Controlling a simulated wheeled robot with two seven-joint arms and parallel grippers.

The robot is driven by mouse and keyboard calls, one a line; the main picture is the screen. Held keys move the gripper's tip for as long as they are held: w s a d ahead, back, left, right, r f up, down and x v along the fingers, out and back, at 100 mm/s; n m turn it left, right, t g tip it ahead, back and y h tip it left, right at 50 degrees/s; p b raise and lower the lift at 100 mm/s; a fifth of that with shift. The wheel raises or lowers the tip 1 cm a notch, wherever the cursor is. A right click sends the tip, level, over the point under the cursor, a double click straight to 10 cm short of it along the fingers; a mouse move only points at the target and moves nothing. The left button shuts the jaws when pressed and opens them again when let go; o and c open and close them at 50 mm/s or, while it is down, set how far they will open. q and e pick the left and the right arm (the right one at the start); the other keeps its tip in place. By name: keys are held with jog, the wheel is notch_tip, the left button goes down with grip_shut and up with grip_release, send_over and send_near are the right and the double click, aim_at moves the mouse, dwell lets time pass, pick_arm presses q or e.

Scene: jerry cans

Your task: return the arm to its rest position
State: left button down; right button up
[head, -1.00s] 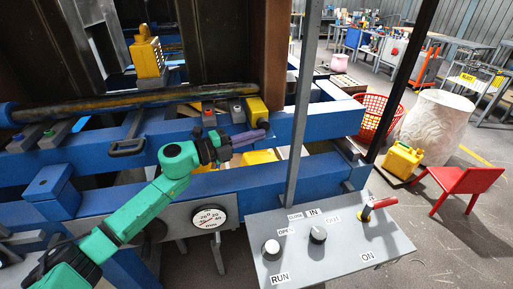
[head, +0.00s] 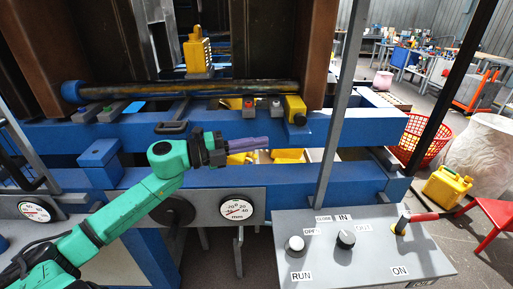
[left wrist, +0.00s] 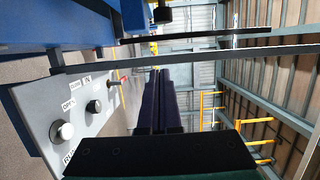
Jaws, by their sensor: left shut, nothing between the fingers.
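My left arm is green and comes in from the lower left in the head view. Its left gripper (head: 266,141) has purple fingers that are shut with nothing between them. They point right, in front of the blue machine frame and above the grey control box. In the left wrist view the shut fingers (left wrist: 156,80) lie side by side and point away from the camera. My right gripper is in neither view.
A grey control box (head: 375,258) with knobs and a red-handled lever (head: 424,217) stands at the lower right. The blue machine beam (head: 90,134) and a grey upright post (head: 341,100) are close to the arm. A yellow jerry can (head: 446,187) stands at the right.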

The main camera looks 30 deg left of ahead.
pick_arm(q)
jog(key=shift+w+a+f, duration=0.1)
jog(key=shift+w+a, duration=0.1)
dwell(0.3)
